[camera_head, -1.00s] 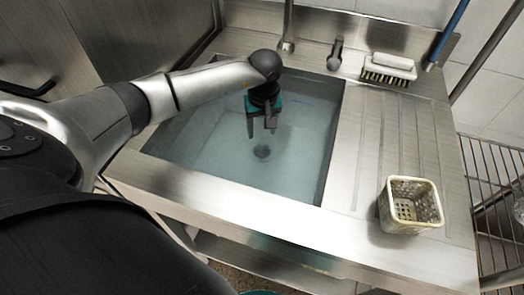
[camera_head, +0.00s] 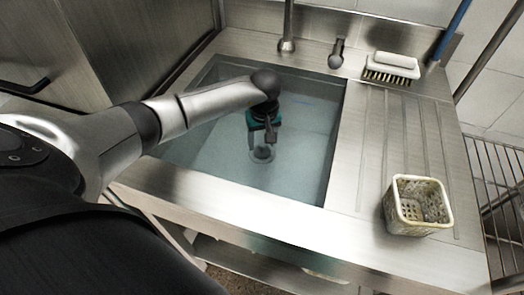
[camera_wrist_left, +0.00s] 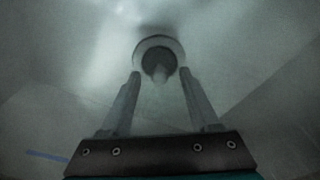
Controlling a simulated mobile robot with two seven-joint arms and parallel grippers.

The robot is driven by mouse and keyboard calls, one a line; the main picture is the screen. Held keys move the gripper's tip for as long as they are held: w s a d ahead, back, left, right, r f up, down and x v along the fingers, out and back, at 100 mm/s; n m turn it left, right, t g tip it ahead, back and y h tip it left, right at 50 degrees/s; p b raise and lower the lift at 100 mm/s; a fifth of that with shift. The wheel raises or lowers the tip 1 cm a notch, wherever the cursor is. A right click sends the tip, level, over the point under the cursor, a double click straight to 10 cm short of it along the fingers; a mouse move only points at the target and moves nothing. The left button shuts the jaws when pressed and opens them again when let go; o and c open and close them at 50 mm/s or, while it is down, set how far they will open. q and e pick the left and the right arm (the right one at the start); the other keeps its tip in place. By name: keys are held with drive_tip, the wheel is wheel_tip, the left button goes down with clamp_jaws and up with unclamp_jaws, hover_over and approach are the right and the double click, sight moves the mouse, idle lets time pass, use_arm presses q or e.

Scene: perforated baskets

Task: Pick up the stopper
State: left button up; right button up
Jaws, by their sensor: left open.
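The stopper (camera_wrist_left: 159,62) is a dark round piece with a paler ring around it and a small knob. It sits at the bottom of the sink, ahead of the fingertips in the left wrist view. In the head view it shows as a small round spot (camera_head: 262,156) on the sink floor, partly covered by my gripper. My left gripper (camera_head: 261,143) points down inside the sink, just above the stopper. In the wrist view the left gripper (camera_wrist_left: 162,78) is open, its fingers to either side of the knob and nothing held. My right gripper is not seen.
The sink basin (camera_head: 310,150) has steel walls and looks filled with water. A faucet (camera_head: 287,30) and a dark lever (camera_head: 336,52) stand behind it. A brush (camera_head: 391,68) lies at the back right. A perforated basket (camera_head: 418,207) stands on the drainboard.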

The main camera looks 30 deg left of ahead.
sight(262, 144)
use_arm(q)
clamp_jaws()
idle(0.3)
drive_tip(key=shift+r, duration=0.1)
idle(0.4)
drive_tip(key=shift+r, duration=0.2)
drive_tip(key=shift+r+p, duration=0.3)
drive_tip(key=shift+r, duration=0.35)
wheel_tip(262, 144, up, 8)
drive_tip(key=p, duration=0.2)
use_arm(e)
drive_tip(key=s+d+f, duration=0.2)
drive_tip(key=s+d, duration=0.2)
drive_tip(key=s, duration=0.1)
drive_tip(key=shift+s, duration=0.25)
